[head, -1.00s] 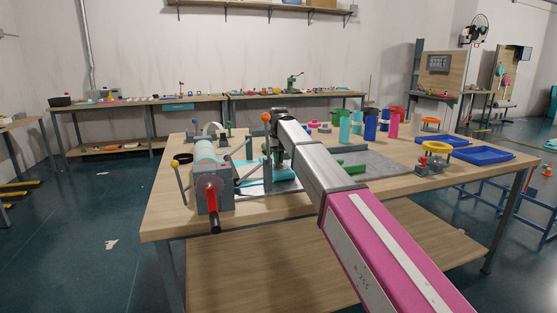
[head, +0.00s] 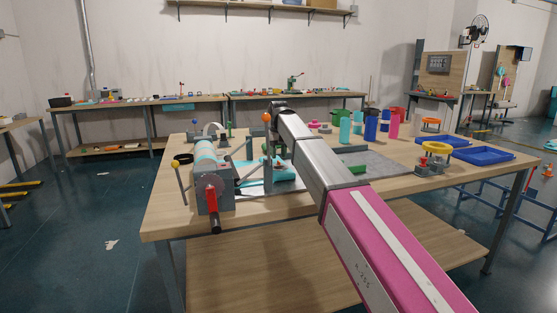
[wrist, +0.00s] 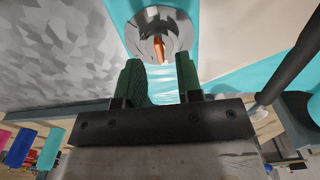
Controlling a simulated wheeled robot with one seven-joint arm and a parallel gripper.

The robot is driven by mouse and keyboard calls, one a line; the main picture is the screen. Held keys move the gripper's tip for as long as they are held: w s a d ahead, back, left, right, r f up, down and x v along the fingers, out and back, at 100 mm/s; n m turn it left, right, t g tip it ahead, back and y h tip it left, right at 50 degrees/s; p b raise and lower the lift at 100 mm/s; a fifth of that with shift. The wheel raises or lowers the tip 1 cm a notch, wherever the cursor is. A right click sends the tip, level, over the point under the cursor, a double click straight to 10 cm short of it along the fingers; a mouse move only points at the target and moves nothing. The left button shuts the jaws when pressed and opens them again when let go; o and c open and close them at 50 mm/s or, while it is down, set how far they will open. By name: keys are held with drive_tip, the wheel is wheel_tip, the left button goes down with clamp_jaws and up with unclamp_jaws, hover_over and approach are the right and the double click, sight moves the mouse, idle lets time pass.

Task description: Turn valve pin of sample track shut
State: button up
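In the wrist view, the valve of the sample track is a round shiny metal disc (wrist: 158,32) set in teal sheet. An orange-copper pin (wrist: 159,48) stands at its middle. My gripper (wrist: 163,62) has two dark green fingers, spread with a gap between them. The fingertips are close to the disc's lower edge, and the pin lies beyond the gap, in line with it. Whether they touch the disc cannot be told. In the head view, the teal track (head: 283,171) lies on the workbench, partly behind my arm; my gripper is hidden there.
An orange ball knob (head: 267,118) rises beside my arm. Cups and blue trays (head: 483,155) are at the right. In the wrist view, a black rod (wrist: 288,67) passes at the right.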

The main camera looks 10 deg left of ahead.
sight(279, 162)
wheel_tip(279, 162, up, 8)
idle(0.4)
drive_tip(key=shift+r, duration=0.1)
